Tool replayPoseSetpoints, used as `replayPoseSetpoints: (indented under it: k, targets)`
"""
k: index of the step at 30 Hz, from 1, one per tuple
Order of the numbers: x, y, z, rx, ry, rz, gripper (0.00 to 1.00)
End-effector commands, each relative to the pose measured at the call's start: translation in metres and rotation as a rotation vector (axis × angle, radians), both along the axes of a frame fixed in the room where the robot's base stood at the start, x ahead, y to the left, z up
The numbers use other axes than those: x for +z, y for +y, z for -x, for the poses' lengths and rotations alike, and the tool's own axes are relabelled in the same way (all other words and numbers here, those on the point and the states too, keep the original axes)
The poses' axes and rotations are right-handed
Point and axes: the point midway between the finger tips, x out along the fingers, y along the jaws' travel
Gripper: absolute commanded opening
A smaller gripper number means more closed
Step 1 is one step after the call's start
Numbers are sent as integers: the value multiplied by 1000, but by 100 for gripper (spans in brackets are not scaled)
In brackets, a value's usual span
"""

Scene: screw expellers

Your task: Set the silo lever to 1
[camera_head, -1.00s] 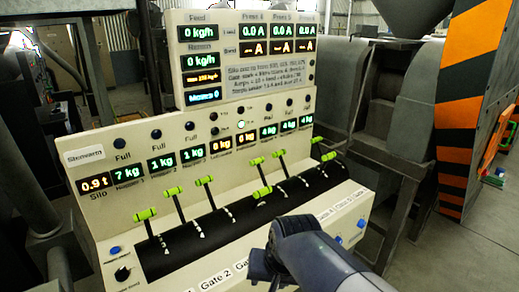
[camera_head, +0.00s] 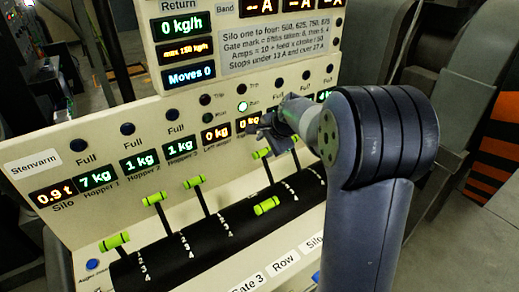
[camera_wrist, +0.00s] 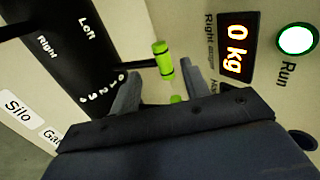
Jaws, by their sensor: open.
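A sloped control panel (camera_head: 90,185) carries a row of levers with bright green handles over a black curved strip (camera_head: 225,232). Handles stand at the far left (camera_head: 115,241), at left-middle (camera_head: 154,199), and beside that (camera_head: 194,182); one (camera_head: 266,206) sits low toward the front. A "Silo" label (camera_head: 312,242) is on the front edge; which lever it names I cannot tell. My gripper (camera_head: 265,128) is at the right-hand levers, below the displays. In the wrist view its open fingers (camera_wrist: 160,88) are either side of a green handle (camera_wrist: 163,60), apparently not gripping it.
Lit displays (camera_head: 135,167) and round lamps line the panel above the levers, with a green "Run" lamp (camera_wrist: 297,40) near my gripper. An upright instruction board (camera_head: 280,45) rises behind. My arm hides the panel's right end. Neighbouring levers stand close together.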

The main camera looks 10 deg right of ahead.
Motion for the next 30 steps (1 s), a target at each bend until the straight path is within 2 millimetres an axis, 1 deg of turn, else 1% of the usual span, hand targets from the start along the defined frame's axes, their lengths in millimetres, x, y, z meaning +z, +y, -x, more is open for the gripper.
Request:
replayPoseSetpoints:
  k: [3, 6, 12, 18, 26, 30]
  targets:
    - [-19, 6, -11, 1, 6, -1, 44]
    - [-32, 9, -20, 2, 4, 1, 44]
    - [-52, 14, -32, 1, 2, 1, 44]
    - [-60, 16, -37, 2, -1, 2, 44]
    - [-60, 16, -37, 2, 0, 1, 44]
    - [-60, 16, -37, 2, 0, 1, 33]
